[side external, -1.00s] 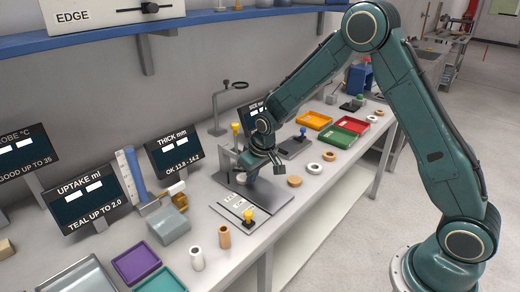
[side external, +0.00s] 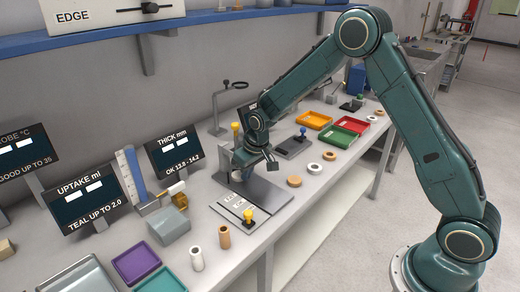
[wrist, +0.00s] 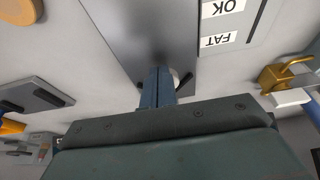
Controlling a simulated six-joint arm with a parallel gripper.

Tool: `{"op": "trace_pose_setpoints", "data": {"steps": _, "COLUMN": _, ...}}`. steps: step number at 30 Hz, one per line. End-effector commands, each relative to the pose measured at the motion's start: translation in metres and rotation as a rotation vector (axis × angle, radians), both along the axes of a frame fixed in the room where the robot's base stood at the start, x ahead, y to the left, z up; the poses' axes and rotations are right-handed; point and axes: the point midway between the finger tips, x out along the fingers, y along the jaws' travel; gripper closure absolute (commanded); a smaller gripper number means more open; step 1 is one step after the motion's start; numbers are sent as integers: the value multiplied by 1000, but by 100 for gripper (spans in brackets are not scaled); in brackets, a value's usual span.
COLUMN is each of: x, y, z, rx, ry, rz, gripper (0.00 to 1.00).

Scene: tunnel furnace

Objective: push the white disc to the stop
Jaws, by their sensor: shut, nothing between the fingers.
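In the wrist view, a small part of the white disc (wrist: 176,78) shows just right of my fingers. My gripper (wrist: 158,75) is shut and empty, with its fingers low over the plate and against or very near the disc; I cannot tell if they touch. A grey upright bracket (side external: 224,160) stands at the plate's back left end. I cannot tell which part is the stop.
A yellow-knobbed piece (side external: 248,215) stands at the front of the plate by the printed labels.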

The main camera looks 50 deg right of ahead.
Motion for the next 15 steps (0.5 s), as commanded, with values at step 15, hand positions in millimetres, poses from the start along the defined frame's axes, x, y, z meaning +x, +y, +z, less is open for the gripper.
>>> {"op": "trace_pose_setpoints", "data": {"steps": 15, "x": -13, "y": 0, "z": 0, "rx": 0, "ry": -1, "rz": 0, "gripper": 100}}
